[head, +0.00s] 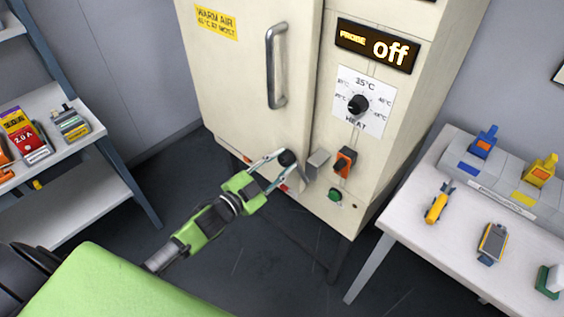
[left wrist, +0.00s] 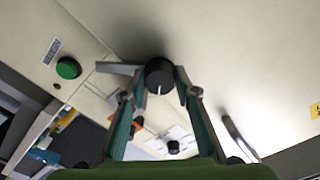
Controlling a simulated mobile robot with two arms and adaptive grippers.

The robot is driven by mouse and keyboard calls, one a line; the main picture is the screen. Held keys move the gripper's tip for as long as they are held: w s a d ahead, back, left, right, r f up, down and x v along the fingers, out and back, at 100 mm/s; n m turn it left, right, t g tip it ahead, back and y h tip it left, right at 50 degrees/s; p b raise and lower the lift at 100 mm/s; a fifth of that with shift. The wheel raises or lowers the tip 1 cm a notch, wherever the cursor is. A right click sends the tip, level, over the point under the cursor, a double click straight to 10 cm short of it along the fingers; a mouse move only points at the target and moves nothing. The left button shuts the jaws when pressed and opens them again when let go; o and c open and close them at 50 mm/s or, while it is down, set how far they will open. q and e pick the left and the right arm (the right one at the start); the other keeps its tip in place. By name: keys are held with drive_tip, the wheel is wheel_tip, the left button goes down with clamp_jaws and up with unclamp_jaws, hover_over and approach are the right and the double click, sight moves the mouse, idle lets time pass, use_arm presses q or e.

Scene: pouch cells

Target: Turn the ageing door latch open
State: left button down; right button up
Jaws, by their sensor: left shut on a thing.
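The ageing door (head: 243,75) is the cream cabinet door with a vertical grey handle (head: 275,65), and it looks closed. The latch is a black round knob (head: 287,157) low on the door near its right edge. A grey metal piece (head: 316,163) is just to its right. In the left wrist view the knob (left wrist: 159,72) has a white line pointing down, and a grey bar (left wrist: 117,68) reaches left from it. My left gripper (head: 282,162) is shut on the knob, one finger on each side. My right gripper is not in view.
An orange switch (head: 345,161), a green button (head: 334,195) and a heat dial (head: 358,104) are on the panel right of the door. The display (head: 377,46) reads off. A white table (head: 408,222) stands right, a shelf (head: 72,150) left.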

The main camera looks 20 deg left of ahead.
use_arm(q)
drive_tip(key=m, duration=0.4)
drive_tip(key=shift+m+b, duration=0.7)
drive_tip(key=shift+m, duration=1.6)
drive_tip(key=c, duration=1.6)
unclamp_jaws()
drive_tip(key=v, duration=1.2)
